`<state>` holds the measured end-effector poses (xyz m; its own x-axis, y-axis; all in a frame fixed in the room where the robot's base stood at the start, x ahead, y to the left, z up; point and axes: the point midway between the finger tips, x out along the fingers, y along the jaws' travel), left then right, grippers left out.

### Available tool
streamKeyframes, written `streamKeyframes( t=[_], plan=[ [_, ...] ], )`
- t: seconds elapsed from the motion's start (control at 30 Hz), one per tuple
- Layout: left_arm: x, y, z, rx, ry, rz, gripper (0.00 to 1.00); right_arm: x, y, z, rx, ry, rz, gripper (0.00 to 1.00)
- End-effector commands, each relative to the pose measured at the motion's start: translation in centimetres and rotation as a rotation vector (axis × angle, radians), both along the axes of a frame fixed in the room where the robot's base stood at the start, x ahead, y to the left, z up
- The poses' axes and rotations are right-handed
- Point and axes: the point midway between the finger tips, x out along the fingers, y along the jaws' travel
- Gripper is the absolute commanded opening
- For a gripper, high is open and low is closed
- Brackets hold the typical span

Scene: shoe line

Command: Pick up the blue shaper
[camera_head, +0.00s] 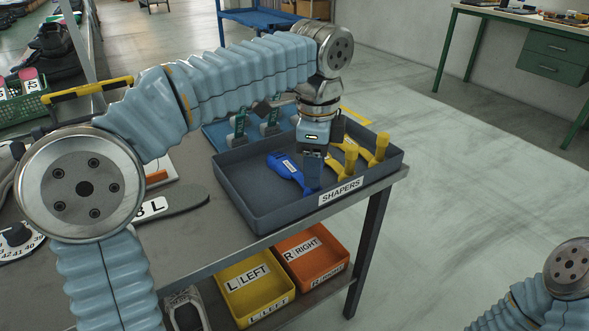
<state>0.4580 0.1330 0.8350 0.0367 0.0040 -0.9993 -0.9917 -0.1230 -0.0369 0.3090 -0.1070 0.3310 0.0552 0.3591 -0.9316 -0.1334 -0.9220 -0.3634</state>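The blue shaper (287,168) lies in the dark grey tray (256,219) labelled SHAPERS, toward its left middle. My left gripper (312,183) points down into the tray, just right of the blue shaper's front end. The fingers overlap that end in the picture; I cannot tell whether they touch it. The fingers line up in this view, so their opening is hidden. Two yellow shapers (377,150) lie in the tray on the right, partly behind the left gripper. My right arm shows at the lower right corner, its gripper out of view.
The tray sits at the right end of a grey table (199,236). A blue mat with green-handled tools (238,130) is behind it. A dark insole (178,202) lies left. Below are a yellow LEFT bin (240,302) and an orange RIGHT bin (325,274). The floor on the right is clear.

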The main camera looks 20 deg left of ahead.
Motion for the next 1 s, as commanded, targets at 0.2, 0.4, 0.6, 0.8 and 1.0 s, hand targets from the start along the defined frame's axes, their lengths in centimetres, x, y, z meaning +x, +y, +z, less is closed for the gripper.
streamKeyframes(
  t=[0.2, 0.4, 0.6, 0.8, 1.0],
  plan=[
    [0.0, 0.0, 0.0, 0.0, 0.0, 0.0, 0.12, 0.0, 0.0, 0.0, 0.0, 0.0, 0.0, 1.0],
    [0.0, 0.0, 0.0, 0.0, 0.0, 0.0, 0.0, 0.0, 0.0, 0.0, 0.0, 0.0, 0.0, 1.0],
    [0.0, 0.0, 0.0, 0.0, 0.0, 0.0, 0.0, 0.0, 0.0, 0.0, 0.0, 0.0, 0.0, 1.0],
    [0.0, 0.0, 1.1, -0.001, -0.001, -0.001, 0.0, 0.0, 0.0, 0.3, 0.0, 0.0, 0.0, 1.0],
    [-0.8, 0.4, 4.3, -0.001, -0.003, 0.0, 0.0, 0.0, 0.0, 0.8, 0.001, -0.001, 0.001, 1.0]
  ],
)
